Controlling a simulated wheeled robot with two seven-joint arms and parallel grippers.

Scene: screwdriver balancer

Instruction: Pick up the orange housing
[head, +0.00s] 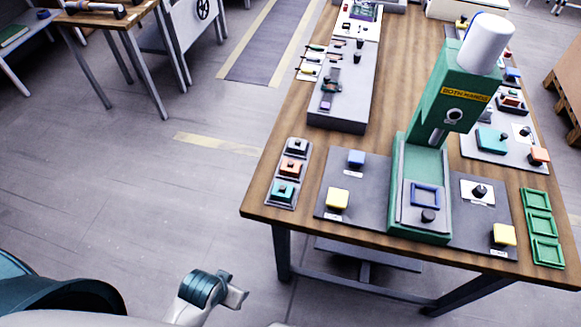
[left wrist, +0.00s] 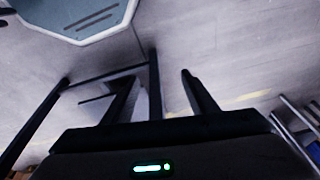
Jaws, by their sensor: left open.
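The orange housing (head: 291,168) sits in the middle slot of a small grey tray (head: 277,196) at the table's left front edge. A dark housing (head: 297,146) is behind it and a teal housing (head: 283,190) is in front of it. In the left wrist view my left gripper (left wrist: 160,82) is open, its two dark fingers apart with nothing between them. It points at floor and table legs, and no housing shows in that view. The left gripper is away from the housing. My right gripper is in neither view.
A green press (head: 425,160) stands on the wooden table (head: 262,205), right of the tray. Green empty trays (head: 541,225) lie at the right edge. Floor left of the table is clear.

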